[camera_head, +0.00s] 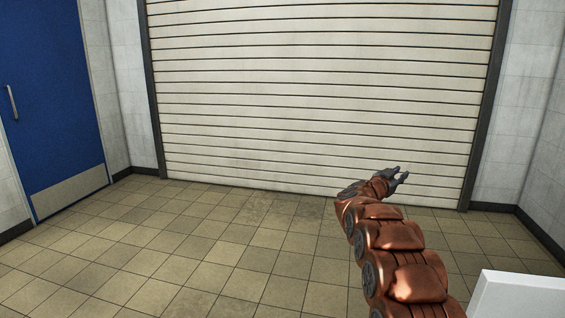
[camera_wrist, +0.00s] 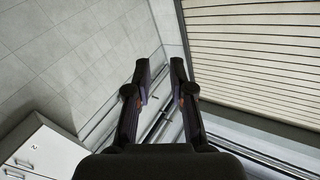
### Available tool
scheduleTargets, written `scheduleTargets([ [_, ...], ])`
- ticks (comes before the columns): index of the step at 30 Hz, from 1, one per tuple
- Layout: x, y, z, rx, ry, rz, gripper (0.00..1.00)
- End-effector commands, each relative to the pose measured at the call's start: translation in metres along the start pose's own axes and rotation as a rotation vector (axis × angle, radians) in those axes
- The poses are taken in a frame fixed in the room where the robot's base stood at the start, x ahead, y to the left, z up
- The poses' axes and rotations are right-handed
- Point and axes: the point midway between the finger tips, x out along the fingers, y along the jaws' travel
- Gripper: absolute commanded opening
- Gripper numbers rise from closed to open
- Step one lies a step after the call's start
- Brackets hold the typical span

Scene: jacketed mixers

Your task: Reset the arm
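My copper-coloured arm (camera_head: 400,240) reaches forward from the lower right of the head view, over the tiled floor. My gripper (camera_head: 399,175) is at its far end, in front of the roller shutter and pointing right. In the wrist view my gripper (camera_wrist: 159,68) shows two dark fingers with a clear gap between the tips. It is open and holds nothing.
A closed cream roller shutter (camera_head: 320,90) fills the back wall. A blue door (camera_head: 50,90) is at left. The tiled floor (camera_head: 200,245) is clear. A white block (camera_head: 520,295) sits at lower right. The wrist view shows a white cabinet (camera_wrist: 45,150) at lower left.

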Motion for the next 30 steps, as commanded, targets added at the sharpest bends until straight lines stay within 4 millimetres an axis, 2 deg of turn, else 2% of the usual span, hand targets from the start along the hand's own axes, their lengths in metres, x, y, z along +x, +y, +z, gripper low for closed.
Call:
scheduleTargets([
  [1,-0.006,-0.014,-0.018,0.005,-0.020,-0.055,0.22],
  [6,-0.035,-0.056,-0.048,0.004,-0.111,-0.243,0.22],
  [12,-0.085,-0.091,-0.071,-0.022,-0.245,-0.441,0.22],
  [16,-0.125,-0.103,-0.081,-0.051,-0.347,-0.556,0.22],
  [23,-0.205,-0.101,-0.091,-0.126,-0.547,-0.719,0.22],
  [26,-0.242,-0.090,-0.094,-0.168,-0.641,-0.774,0.22],
  [30,-0.293,-0.065,-0.095,-0.238,-0.780,-0.829,0.22],
])
